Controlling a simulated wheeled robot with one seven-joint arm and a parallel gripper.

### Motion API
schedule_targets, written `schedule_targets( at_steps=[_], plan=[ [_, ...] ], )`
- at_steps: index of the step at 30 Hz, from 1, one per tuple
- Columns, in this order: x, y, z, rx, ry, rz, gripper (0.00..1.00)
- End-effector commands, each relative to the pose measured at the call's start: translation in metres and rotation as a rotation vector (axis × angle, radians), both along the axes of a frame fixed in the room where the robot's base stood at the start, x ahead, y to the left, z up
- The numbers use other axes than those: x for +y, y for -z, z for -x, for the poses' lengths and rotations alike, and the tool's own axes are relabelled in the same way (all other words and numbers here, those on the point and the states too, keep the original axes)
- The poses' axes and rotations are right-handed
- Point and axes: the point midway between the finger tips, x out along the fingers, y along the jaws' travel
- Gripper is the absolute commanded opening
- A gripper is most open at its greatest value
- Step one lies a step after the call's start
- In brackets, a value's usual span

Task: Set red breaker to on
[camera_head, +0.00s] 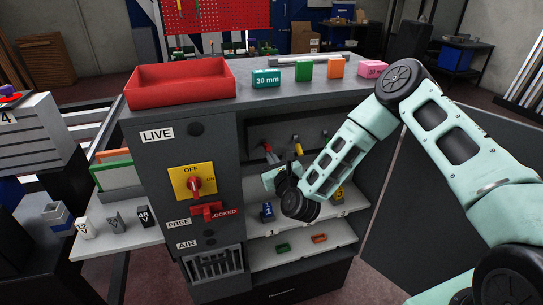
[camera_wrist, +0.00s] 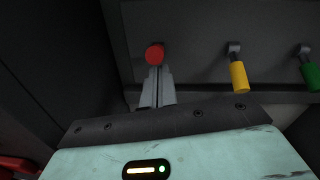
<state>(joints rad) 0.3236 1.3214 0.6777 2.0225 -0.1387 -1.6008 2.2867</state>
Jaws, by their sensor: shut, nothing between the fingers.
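The red breaker (camera_wrist: 154,54) shows in the wrist view as a round red end, its lever mostly hidden behind my fingers. In the head view the red breaker (camera_head: 267,148) is at the left of the recessed panel. My gripper (camera_wrist: 156,74) is shut and empty, its fingertips right below the red end; I cannot tell whether they touch. In the head view my gripper (camera_head: 272,176) is inside the cabinet opening, below the red breaker and partly hidden by my wrist.
The yellow breaker (camera_wrist: 238,75) and green breaker (camera_wrist: 310,75) hang downward to the right. A shelf (camera_head: 345,204) with numbered blocks lies below the panel. The cabinet's left side wall (camera_wrist: 50,45) is close. A red tray (camera_head: 180,92) stands on top.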

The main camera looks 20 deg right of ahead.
Motion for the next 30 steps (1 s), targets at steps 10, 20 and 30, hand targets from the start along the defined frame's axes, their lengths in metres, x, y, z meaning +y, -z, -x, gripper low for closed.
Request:
schedule_targets(
  at_steps=[10,20,30],
  plan=[
    [-0.001,-0.010,0.000,0.060,0.003,-0.001,0.00],
    [0.000,-0.021,0.001,0.251,-0.002,0.000,0.00],
    [0.000,-0.019,0.001,0.254,-0.001,0.001,0.00]
  ],
)
